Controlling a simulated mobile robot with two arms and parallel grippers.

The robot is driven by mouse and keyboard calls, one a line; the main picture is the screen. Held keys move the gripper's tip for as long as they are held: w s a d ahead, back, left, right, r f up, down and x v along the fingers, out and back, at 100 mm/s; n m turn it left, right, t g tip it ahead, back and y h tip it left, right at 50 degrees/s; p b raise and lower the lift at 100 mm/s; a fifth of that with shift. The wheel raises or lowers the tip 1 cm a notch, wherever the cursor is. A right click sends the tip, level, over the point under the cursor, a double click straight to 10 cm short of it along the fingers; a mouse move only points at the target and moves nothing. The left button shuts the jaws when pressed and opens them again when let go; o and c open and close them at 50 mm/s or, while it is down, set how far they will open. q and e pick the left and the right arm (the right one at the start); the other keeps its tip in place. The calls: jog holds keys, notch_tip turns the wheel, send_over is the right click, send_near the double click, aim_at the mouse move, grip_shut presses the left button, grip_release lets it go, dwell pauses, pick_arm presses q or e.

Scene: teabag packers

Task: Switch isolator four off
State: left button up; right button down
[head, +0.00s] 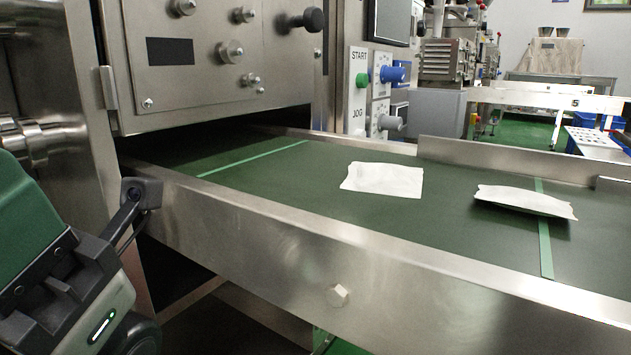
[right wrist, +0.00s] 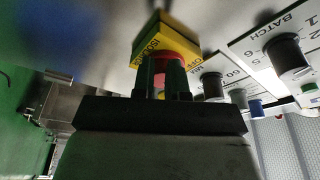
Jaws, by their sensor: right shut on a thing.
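In the right wrist view, a yellow isolator switch box (right wrist: 172,38) with a red knob (right wrist: 158,76) is mounted on a pale panel. Dark lettering on the yellow part reads partly as "ISOL..." and "OFF"; no number is readable. My right gripper (right wrist: 162,78) is shut on the red knob, with its two dark fingers on either side. The fingers hide much of the knob, so its exact turn cannot be told. No isolator shows in the head view.
In the right wrist view, a black knob (right wrist: 287,56) marked "BATCH" and smaller knobs (right wrist: 213,86) sit right of the isolator. In the head view, a green conveyor belt (head: 300,200) carries two white packets (head: 383,179), (head: 525,200) beside a steel machine (head: 190,70) with START and JOG controls.

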jog(key=p+v, duration=0.1)
jog(key=v, duration=0.1)
jog(key=p+v, duration=0.1)
jog(key=v, duration=0.2)
jog(key=shift+w+d+f, duration=0.1)
jog(key=shift+d+f, duration=0.15)
jog(key=shift+d, duration=0.05)
